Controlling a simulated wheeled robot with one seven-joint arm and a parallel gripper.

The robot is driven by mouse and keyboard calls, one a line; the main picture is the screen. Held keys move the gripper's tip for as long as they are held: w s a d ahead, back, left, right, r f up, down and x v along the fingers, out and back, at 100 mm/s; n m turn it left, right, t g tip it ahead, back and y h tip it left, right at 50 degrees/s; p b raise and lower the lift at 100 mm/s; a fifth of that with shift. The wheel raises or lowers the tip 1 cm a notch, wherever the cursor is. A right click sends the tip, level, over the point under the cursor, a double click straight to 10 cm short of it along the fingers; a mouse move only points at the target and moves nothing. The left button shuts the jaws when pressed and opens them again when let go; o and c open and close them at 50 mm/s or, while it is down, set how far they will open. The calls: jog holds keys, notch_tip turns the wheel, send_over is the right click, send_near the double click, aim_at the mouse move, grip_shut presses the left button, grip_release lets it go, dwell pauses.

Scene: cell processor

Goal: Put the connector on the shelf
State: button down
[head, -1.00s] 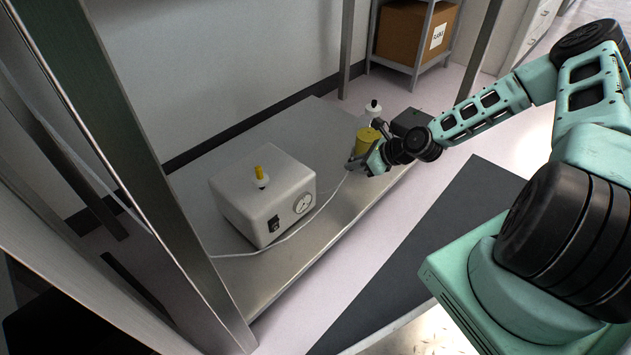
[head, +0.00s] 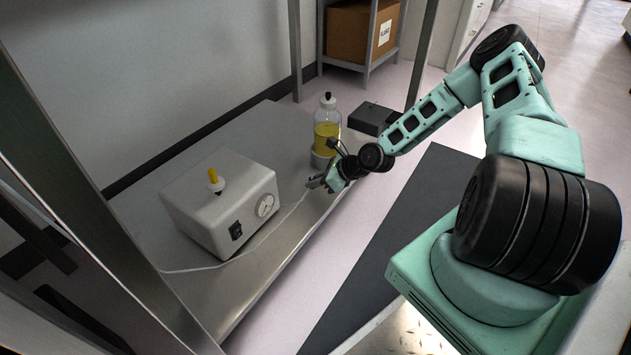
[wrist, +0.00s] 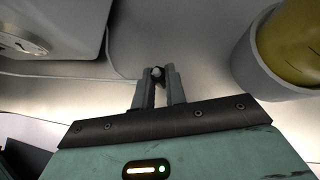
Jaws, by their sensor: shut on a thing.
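The connector (wrist: 157,73) is a small pale tip with a dark part, between my fingertips in the wrist view. My gripper (wrist: 157,80) is shut on it; in the head view the gripper (head: 314,184) is over the front part of the metal shelf (head: 262,268), just in front of the bottle. The connector is too small to make out in the head view. A thin white tube (head: 283,218) runs from near the gripper along the shelf, past the white box, to the left. I cannot tell whether the connector touches the shelf.
A white pump box (head: 222,200) with a gauge and yellow-topped fitting stands left of the gripper. A bottle of yellow liquid (head: 327,138) stands in a grey holder close behind it. Metal posts (head: 422,60) rise at the shelf's edges. Bare shelf lies between box and bottle.

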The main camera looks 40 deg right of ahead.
jog(key=c, duration=1.4)
grip_release()
jog(key=shift+c, duration=0.2)
